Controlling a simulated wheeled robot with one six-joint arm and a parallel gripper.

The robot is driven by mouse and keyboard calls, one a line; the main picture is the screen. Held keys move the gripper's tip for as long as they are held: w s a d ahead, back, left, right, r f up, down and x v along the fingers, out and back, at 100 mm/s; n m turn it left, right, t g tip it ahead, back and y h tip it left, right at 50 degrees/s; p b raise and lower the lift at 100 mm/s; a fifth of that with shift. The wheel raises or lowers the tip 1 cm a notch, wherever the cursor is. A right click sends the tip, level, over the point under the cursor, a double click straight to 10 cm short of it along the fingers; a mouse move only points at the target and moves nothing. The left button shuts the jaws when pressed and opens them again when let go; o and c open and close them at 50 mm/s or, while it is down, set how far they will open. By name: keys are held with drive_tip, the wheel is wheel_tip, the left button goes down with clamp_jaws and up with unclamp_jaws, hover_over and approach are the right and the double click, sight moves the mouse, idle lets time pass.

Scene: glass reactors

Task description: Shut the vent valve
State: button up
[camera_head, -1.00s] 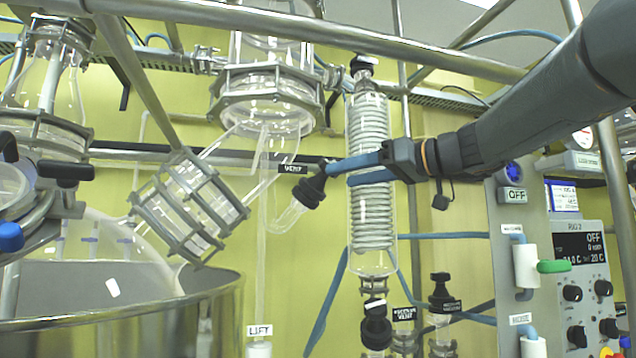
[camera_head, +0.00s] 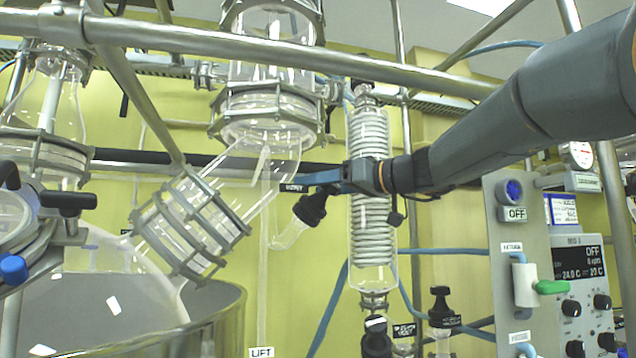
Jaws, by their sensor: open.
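The vent valve has a black knob (camera_head: 311,207) on a slanted clear glass stub, just right of the glass elbow under the upper vessel. A small black label (camera_head: 293,188) reading VENT sits at its upper left. My gripper (camera_head: 316,183) reaches in from the right with blue fingers. Its fingers lie just above the black knob in the picture, seen nearly edge-on and overlapping. It is open and holds nothing that I can see. Whether the fingers touch the knob or pass in front of or behind it, I cannot tell.
A coiled glass condenser (camera_head: 371,210) stands behind my gripper. A steel rail (camera_head: 300,45) crosses above. A flanged glass joint (camera_head: 190,222) is at left over a steel vessel (camera_head: 228,310). A control panel (camera_head: 580,275) stands at right.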

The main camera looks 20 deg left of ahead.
drive_tip(key=c, duration=1.1)
drive_tip(key=shift+o, duration=0.2)
drive_tip(key=shift+f+m+t+b, duration=0.1)
drive_tip(key=shift+m+t+b, duration=0.2)
drive_tip(key=shift+m+b, duration=0.15)
drive_tip(key=shift+w+m+t+h+b, duration=0.2)
drive_tip(key=shift+m+t+h+b, duration=0.5)
drive_tip(key=shift+m+b, duration=0.4)
drive_tip(key=shift+w+d+m+t+h, duration=0.1)
drive_tip(key=shift+m+t+h, duration=0.3)
drive_tip(key=shift+m+t, duration=0.55)
drive_tip(key=m, duration=0.1)
drive_tip(key=m+h+p, duration=0.1)
drive_tip(key=shift+w+d+m+t, duration=0.1)
drive_tip(key=shift+w+m+t, duration=0.05)
drive_tip(key=shift+m+t, duration=0.2)
drive_tip(key=m+t+h+p, duration=0.1)
drive_tip(key=m+p, duration=0.1)
drive_tip(key=p, duration=0.1)
drive_tip(key=shift+w+d+h, duration=0.1)
drive_tip(key=shift+d+h, duration=0.05)
drive_tip(key=shift+h, duration=0.15)
drive_tip(key=m+h+p, duration=0.1)
drive_tip(key=m+p, duration=0.1)
drive_tip(key=p, duration=0.1)
drive_tip(key=shift+w+d+t+p, duration=0.1)
drive_tip(key=shift+t+p, duration=0.2)
